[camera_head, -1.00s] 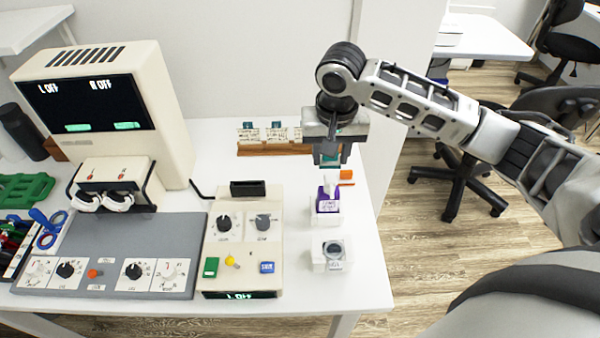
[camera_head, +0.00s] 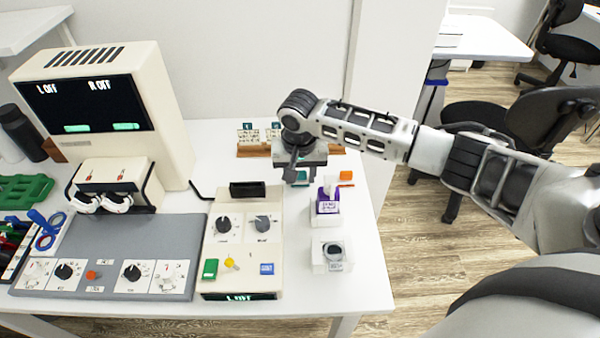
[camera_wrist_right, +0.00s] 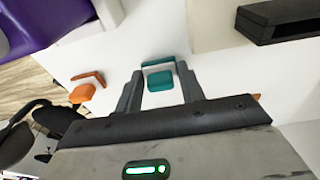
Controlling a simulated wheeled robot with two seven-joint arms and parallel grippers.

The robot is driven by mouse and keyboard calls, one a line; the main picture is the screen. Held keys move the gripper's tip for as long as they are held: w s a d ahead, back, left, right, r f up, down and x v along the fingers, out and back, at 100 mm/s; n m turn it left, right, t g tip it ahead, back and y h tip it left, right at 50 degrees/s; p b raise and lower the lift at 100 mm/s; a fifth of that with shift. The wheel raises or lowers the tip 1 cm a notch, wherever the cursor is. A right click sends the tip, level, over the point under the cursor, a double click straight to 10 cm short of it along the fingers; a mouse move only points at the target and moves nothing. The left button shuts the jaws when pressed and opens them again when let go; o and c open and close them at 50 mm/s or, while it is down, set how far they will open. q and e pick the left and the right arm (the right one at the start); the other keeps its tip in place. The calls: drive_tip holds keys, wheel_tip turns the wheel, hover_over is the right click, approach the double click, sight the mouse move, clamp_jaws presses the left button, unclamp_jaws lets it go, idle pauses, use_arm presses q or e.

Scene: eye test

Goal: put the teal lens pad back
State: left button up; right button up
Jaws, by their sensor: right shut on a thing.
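The teal lens pad (camera_head: 302,175) is between the fingers of my right gripper (camera_head: 298,179), behind the cream control box's right back corner. In the right wrist view, a teal block (camera_wrist_right: 160,81) lies between the fingertips, with a bracket-shaped teal band around its far and right sides. I cannot tell whether the block and band are one piece. The right gripper is shut on the pad and points down. The fingers partly hide it in the head view, and I cannot tell whether it touches the table. My left gripper is not in view.
A wooden rack (camera_head: 253,151) with small cards stands behind the gripper. An orange piece (camera_head: 346,176) lies to the right. A purple box (camera_head: 327,205) and a white block with a round lens (camera_head: 319,262) stand in front. The cream control box (camera_head: 213,257) is left.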

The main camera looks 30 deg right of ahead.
drive_tip(key=shift+f, duration=0.15)
drive_tip(key=o, duration=1)
drive_tip(key=shift+o, duration=0.2)
wheel_tip(320, 180, up, 12)
drive_tip(key=s, duration=0.1)
drive_tip(key=shift+s+a, duration=0.15)
drive_tip(key=shift+a, duration=0.25)
drive_tip(key=shift+d, duration=0.1)
